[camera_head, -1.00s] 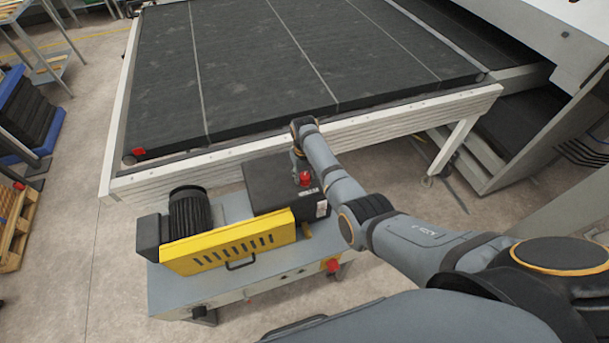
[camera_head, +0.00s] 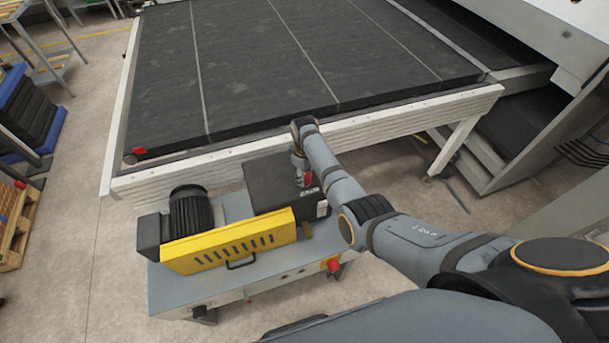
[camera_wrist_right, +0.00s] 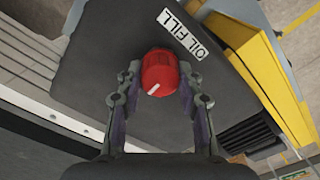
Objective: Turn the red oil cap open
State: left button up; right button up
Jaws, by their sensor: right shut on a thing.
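The red oil cap (camera_wrist_right: 160,73) sits on top of a dark box (camera_wrist_right: 110,50), with a white mark on its face pointing to the lower left in the right wrist view. My right gripper (camera_wrist_right: 158,80) is shut on the cap, one finger on each side. In the head view the cap (camera_head: 305,180) shows only partly, at the tip of my right gripper (camera_head: 302,170). The dark box (camera_head: 272,180) is at the right end of the grey machine. My left gripper is not in view.
A yellow guard (camera_head: 228,241) and a black motor (camera_head: 190,212) stand left of the box. A white conveyor frame (camera_head: 400,120) runs close behind it. A red button (camera_head: 332,265) is on the machine's front.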

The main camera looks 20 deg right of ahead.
jog(key=shift+w+r, duration=0.1)
dwell(0.3)
jog(key=o, duration=1.2)
jog(key=shift+c, duration=0.2)
notch_tip(320, 180, up, 12)
